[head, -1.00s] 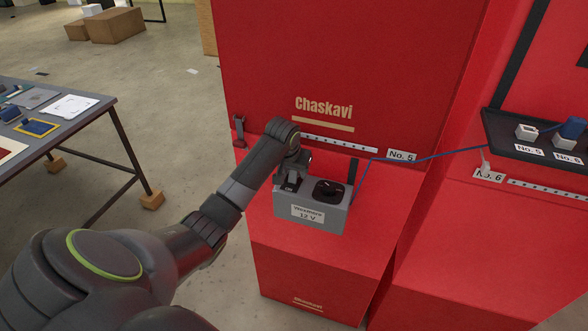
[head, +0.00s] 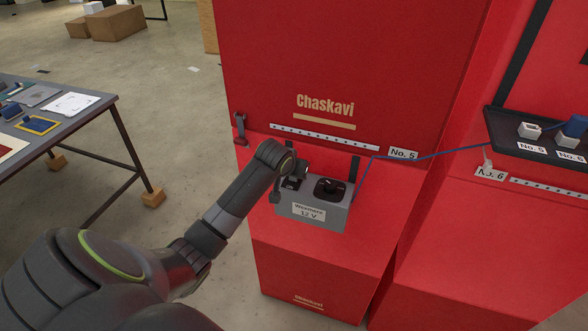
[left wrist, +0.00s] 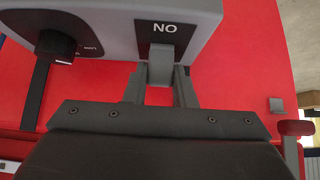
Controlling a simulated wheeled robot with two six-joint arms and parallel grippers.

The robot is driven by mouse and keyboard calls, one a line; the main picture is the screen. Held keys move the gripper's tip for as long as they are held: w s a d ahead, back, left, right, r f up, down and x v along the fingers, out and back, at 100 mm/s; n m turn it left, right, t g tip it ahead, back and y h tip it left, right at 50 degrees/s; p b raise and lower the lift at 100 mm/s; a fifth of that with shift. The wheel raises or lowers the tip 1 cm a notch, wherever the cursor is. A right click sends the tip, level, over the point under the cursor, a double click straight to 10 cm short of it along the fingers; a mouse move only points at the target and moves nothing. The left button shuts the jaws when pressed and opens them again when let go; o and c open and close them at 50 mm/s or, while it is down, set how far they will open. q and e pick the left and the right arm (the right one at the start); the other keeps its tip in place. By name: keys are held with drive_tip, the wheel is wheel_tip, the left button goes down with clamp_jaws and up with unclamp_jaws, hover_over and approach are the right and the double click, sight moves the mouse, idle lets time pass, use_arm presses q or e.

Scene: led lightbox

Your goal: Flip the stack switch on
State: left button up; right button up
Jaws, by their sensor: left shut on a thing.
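The grey power box (head: 338,212), labelled "Wexmere 12 V", stands on the red plinth. Its black switch plate (head: 292,183) is on the left of its top, beside a black round knob (head: 330,188). My left gripper (head: 276,194) is at the box's left end, partly hidden by my wrist. In the left wrist view, my left gripper (left wrist: 160,90) is shut on the grey switch lever (left wrist: 160,66), one finger on each side. Letters reading "NO" in this view, likely "ON" upside down, show on the black plate just beyond the lever. My right gripper is out of view.
A blue cable (head: 430,155) runs from the box to a dark tray (head: 500,135) at the right. A red panel (head: 350,50) rises behind the box. A table (head: 85,115) with small items stands at the left, with open floor between.

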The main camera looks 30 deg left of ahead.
use_arm(q)
drive_tip(key=shift+s+d+f+t+b, duration=0.15)
drive_tip(key=shift+t+b, duration=0.1)
drive_tip(key=shift+t, duration=0.2)
drive_tip(key=shift+s+a+f+t+b, duration=0.1)
drive_tip(key=shift+s+t+b, duration=0.1)
drive_tip(key=shift+t, duration=0.25)
drive_tip(key=shift+s+d+t+y+b, duration=0.1)
drive_tip(key=shift+s+t+y+b, duration=0.2)
drive_tip(key=shift+t+b, duration=0.6)
drive_tip(key=shift+s+r+t+b, duration=0.1)
drive_tip(key=shift+s+t+b, duration=0.05)
drive_tip(key=shift+t+b, duration=0.6)
drive_tip(key=o, duration=0.7)
drive_tip(key=shift+c, duration=0.2)
drive_tip(key=o, duration=0.3)
